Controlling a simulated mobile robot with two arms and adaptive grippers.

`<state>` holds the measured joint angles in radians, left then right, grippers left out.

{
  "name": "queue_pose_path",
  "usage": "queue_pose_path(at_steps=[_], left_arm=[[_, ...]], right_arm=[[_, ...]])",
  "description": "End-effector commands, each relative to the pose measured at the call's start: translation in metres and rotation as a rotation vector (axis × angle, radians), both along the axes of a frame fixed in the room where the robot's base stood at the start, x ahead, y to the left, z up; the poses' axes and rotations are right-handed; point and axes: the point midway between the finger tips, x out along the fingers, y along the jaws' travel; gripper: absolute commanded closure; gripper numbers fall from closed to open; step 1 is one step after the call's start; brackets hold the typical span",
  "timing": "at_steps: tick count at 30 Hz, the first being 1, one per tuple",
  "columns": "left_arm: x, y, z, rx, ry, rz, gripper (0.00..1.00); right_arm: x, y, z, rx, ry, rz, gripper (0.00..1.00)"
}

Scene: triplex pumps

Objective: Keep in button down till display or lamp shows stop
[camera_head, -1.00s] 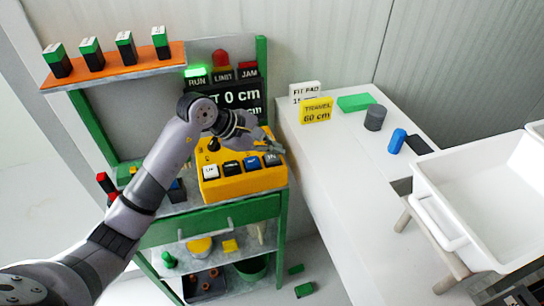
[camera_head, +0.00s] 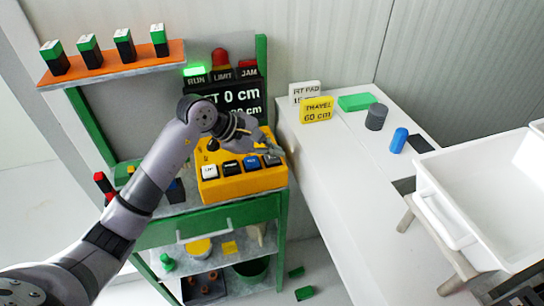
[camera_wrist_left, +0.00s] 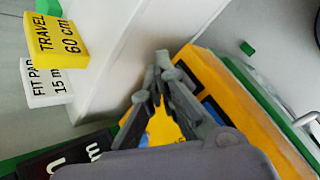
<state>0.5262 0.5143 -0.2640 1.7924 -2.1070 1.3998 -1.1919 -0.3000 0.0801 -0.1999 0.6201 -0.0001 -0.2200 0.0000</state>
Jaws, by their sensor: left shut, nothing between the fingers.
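A yellow control box (camera_head: 230,187) on the green bench carries a row of buttons: white (camera_head: 209,171), black (camera_head: 231,168), blue (camera_head: 251,163) and a dark one (camera_head: 271,160) at the right end. My left gripper (camera_head: 274,152) is shut and empty, its fingertips at the dark right-end button and partly covering it. I cannot tell whether they touch it. In the wrist view the shut fingertips (camera_wrist_left: 160,62) are beside the yellow box (camera_wrist_left: 205,62). Behind, the RUN lamp (camera_head: 195,71) glows green. The display (camera_head: 240,96), partly hidden by my arm, shows "0 cm".
The LIMIT lamp (camera_head: 221,59) is red and JAM (camera_head: 248,69) looks unlit. A white table (camera_head: 340,180) to the right holds a yellow TRAVEL 60 cm sign (camera_head: 317,110), a white FIT PAD sign (camera_head: 305,91) and a blue cylinder (camera_head: 398,140). A white crate (camera_head: 445,220) stands at right.

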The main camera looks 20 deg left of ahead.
Motion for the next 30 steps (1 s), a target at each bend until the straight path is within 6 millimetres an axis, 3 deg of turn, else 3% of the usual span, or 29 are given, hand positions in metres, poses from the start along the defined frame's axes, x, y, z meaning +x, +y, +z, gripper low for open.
queue_pose_path(at_steps=[30], left_arm=[[-0.0002, 0.0003, -0.0080, 0.001, 0.001, 0.001, 1.00]], right_arm=[[0.0002, 0.0001, -0.0085, 0.000, 0.000, 0.000, 0.60]])
